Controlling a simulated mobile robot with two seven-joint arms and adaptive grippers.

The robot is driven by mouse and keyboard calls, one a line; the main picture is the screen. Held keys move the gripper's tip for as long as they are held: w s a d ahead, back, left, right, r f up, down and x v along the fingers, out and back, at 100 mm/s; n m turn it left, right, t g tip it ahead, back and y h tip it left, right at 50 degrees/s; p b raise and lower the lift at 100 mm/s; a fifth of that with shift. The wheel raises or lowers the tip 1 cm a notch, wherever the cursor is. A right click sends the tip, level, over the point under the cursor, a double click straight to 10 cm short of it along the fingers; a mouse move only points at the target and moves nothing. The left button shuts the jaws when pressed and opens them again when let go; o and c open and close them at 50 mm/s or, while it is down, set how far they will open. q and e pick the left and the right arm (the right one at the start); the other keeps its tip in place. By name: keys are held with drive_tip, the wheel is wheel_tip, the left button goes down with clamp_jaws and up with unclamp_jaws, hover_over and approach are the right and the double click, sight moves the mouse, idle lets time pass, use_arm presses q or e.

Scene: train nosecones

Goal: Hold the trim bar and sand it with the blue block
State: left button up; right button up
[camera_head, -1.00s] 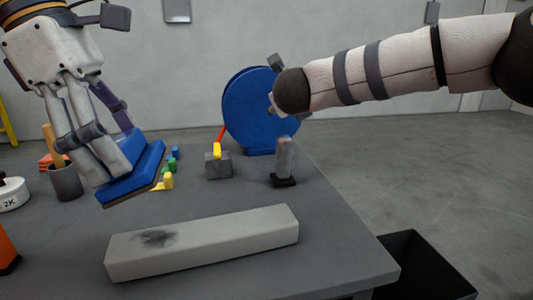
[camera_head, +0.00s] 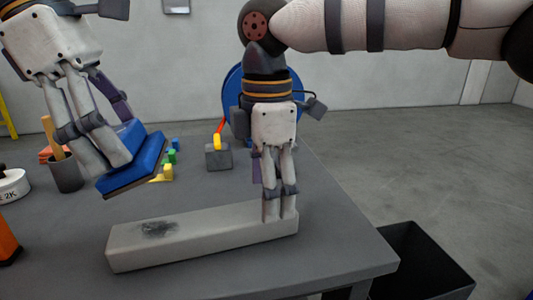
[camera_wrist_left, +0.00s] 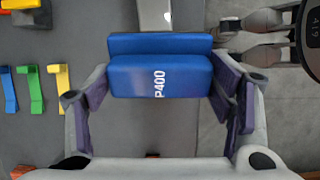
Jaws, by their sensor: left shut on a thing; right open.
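The trim bar (camera_head: 190,242) is a long pale grey bar lying on the table, with a dark smudge on its left half. The block, marked P400 in the left wrist view (camera_wrist_left: 160,76), sits between both fingers. My right gripper (camera_head: 280,215) is open, pointing down at the bar's right end. Whether its fingers touch the bar is unclear.
A grey block with a yellow and red piece (camera_head: 218,155) and a big blue disc (camera_head: 233,90) stand behind. Small coloured pieces (camera_head: 168,170) and a grey cup (camera_head: 66,173) are at left. A dark bin (camera_head: 420,260) stands beyond the table's right edge.

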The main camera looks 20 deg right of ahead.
wheel_tip(320, 180, down, 5)
drive_tip(key=shift+f, duration=0.1)
drive_tip(key=c, duration=1.5)
use_arm(q)
drive_tip(key=shift+s+a+f+y, duration=0.1)
drive_tip(key=shift+a+f+y, duration=0.65)
drive_tip(key=shift+y, duration=0.3)
drive_tip(key=shift+a+f+y, duration=0.65)
drive_tip(key=shift+a+y, duration=0.1)
drive_tip(key=shift+y, duration=0.3)
